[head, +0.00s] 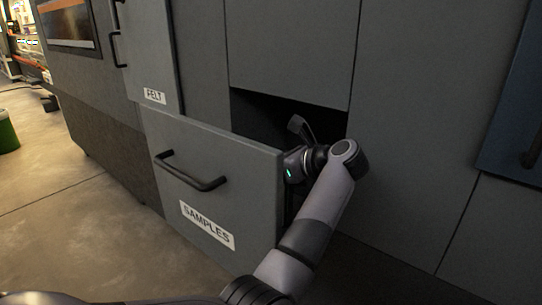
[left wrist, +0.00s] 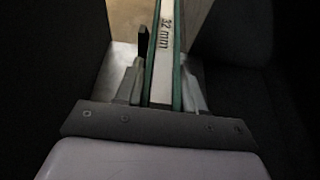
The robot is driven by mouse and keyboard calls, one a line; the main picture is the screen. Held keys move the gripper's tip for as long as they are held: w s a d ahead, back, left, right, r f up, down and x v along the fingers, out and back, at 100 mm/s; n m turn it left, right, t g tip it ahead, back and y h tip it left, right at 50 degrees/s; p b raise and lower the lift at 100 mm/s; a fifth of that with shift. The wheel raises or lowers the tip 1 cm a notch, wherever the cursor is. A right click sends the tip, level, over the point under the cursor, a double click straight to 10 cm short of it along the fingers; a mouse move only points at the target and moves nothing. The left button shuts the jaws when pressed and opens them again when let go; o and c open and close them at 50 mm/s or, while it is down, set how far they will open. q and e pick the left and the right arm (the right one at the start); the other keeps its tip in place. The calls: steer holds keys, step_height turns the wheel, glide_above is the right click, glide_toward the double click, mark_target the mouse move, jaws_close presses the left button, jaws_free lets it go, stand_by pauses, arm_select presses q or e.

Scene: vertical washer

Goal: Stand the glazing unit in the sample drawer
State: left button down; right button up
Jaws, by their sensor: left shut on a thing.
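The sample drawer (head: 230,187), labelled SAMPLES, is pulled open in the head view, and its inside is dark. My left arm reaches over to the drawer's right end. Its gripper is down behind the drawer front, with the fingertips hidden there. In the left wrist view my left gripper (left wrist: 162,82) is shut on the glazing unit (left wrist: 165,45), with a finger on each side. The unit shows as a pale edge strip marked 32 mm between two green glass edges. Its lower end, and whether it touches the drawer floor, cannot be seen. My right gripper is out of view.
A grey FELT door (head: 150,50) with a dark handle is above the drawer at left. Flat grey panels (head: 430,110) stand to the right, and a blue panel (head: 510,120) is at the far right. Open floor (head: 60,200) lies at left, with a green bin (head: 8,132).

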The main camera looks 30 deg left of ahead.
arm_select(q)
steer(key=shift+r, duration=0.35)
steer(key=shift+f, duration=0.15)
steer(key=c, duration=0.7)
jaws_free()
steer(key=shift+f, duration=0.15)
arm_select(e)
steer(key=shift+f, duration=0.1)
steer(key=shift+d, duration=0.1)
